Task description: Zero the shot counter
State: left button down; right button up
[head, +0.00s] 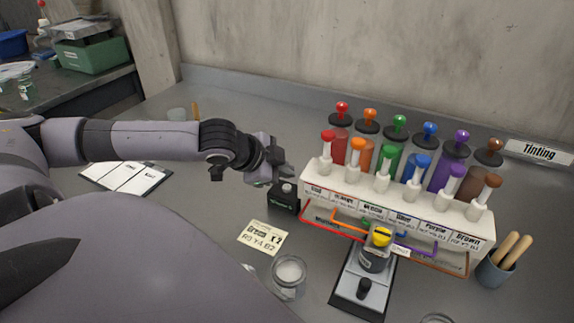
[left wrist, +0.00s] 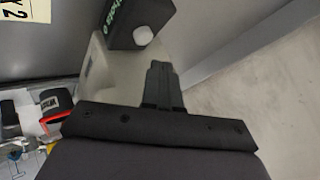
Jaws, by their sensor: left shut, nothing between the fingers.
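The shot counter (head: 284,197) is a small black box with green lettering on its front and a pale button (head: 287,188) on top. It stands on the grey bench left of the tinting rack. My left gripper (head: 284,171) is shut and empty, just above and behind the counter, apart from the button as far as I can tell. In the left wrist view the closed fingers (left wrist: 160,72) point toward the counter (left wrist: 138,14) and its white button (left wrist: 143,35). The digits on the counter are too small to read. My right gripper is not in view.
A white rack (head: 400,205) with several coloured pumps stands to the right. A clipboard (head: 125,177) lies left. A cup of sticks (head: 495,272) stands far right.

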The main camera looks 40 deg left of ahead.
aim_at(284, 189)
pick_arm(q)
notch_tip(284, 189, up, 2)
jog(key=shift+r+p, duration=0.1)
jog(key=shift+p, duration=0.7)
jog(key=shift+r, duration=0.9)
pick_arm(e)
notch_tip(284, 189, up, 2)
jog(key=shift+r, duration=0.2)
pick_arm(q)
jog(key=shift+s+f, duration=0.1)
jog(key=shift+s, duration=0.05)
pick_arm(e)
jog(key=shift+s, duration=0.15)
